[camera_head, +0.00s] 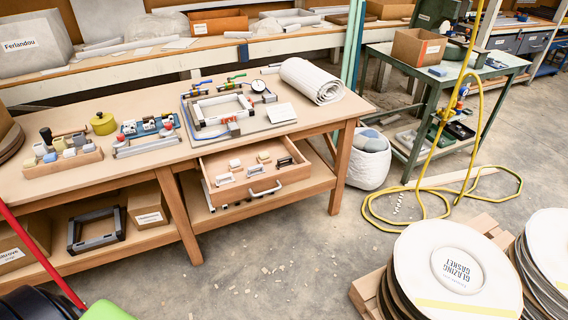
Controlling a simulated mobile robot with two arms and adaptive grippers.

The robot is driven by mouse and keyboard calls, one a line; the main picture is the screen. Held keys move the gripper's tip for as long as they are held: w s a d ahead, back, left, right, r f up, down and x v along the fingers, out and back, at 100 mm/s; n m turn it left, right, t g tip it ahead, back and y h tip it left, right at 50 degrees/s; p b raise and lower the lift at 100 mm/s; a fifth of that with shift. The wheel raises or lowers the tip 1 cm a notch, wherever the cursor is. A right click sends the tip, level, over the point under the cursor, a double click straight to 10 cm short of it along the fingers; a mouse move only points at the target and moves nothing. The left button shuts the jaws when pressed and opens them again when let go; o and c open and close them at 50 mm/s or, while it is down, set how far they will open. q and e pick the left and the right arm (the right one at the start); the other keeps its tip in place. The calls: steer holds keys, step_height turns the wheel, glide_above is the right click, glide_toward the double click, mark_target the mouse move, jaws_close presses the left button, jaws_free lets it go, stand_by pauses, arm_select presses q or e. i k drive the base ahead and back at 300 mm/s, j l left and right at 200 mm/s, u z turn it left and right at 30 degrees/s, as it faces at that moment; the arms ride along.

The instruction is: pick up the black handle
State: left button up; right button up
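A small black handle (285,162) lies in the open wooden drawer (292,181), near the right end. White handle-like pieces (225,179) and other small pale blocks (235,165) lie in the same drawer to its left. A light pull (264,191) is on the drawer's front. Neither of my grippers shows in this view, so nothing of mine is seen near the handle.
The drawer hangs under a wooden workbench (165,165) carrying a frame fixture (222,109), a white roll (312,81) and a parts tray (62,164). Large gasket discs (420,258) stand at right. A yellow hose (425,188) lies on the floor. Concrete floor (270,260) before the drawer is mostly clear.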

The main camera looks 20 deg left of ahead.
mark_target(279, 164)
steer(key=u, duration=1.25)
steer(key=i+j+z, duration=0.25)
steer(key=i, duration=0.25)
steer(key=i+j+z, duration=0.25)
steer(key=i+j, duration=0.15)
steer(key=i, duration=0.1)
